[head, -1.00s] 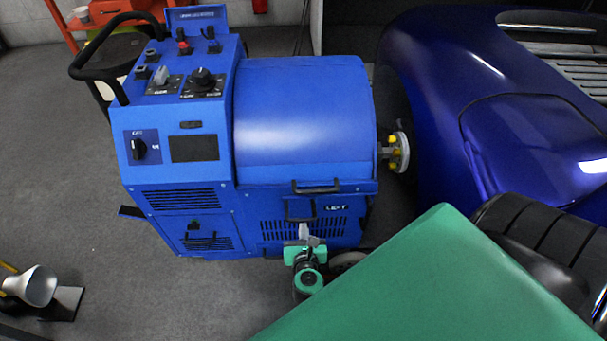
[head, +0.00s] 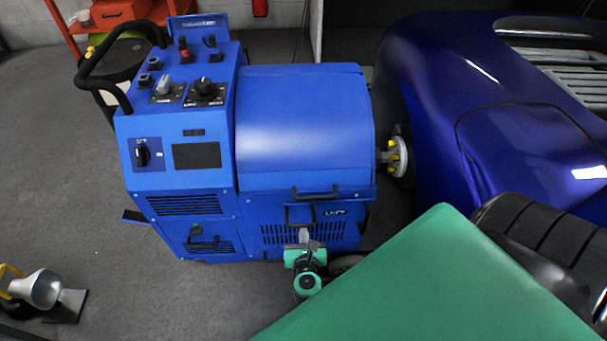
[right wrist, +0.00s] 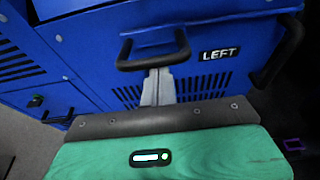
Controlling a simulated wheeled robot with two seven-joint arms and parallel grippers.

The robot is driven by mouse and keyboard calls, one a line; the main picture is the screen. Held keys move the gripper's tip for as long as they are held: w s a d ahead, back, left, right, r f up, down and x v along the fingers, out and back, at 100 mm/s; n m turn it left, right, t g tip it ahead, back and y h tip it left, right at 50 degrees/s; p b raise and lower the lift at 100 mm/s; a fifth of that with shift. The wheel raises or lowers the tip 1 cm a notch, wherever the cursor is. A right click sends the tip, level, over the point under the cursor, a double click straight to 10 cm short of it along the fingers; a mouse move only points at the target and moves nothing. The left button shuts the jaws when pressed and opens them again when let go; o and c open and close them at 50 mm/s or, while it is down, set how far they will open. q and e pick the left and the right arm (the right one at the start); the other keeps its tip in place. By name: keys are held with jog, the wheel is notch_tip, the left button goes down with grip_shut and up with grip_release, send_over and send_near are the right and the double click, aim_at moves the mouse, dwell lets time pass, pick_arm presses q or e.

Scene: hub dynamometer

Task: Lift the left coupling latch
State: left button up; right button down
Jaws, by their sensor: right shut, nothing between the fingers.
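The blue dynamometer (head: 305,120) stands beside the car. On its lower front a black U-shaped handle (head: 300,215), which looks like the left coupling latch, sits beside a "LEFT" label (head: 335,211). In the right wrist view the handle (right wrist: 152,52) is left of the label (right wrist: 219,53). My right gripper (head: 304,236) is shut and empty, right below the handle. Its grey fingers (right wrist: 158,84) point up at the handle's bar in the right wrist view, their tips seeming to reach it. Whether they touch it is unclear. My left gripper is not in view.
A second black handle (head: 316,192) is just above the latch. The dark blue car (head: 430,110) is at the right, with the yellow-studded hub coupling (head: 397,156) between it and the machine. A lamp-like silver object (head: 38,290) lies at lower left. The floor at left is mostly clear.

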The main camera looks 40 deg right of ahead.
jog(key=shift+w+r, duration=0.1)
jog(key=shift+r, duration=0.1)
jog(key=v, duration=1.2)
jog(key=shift+f, duration=0.15)
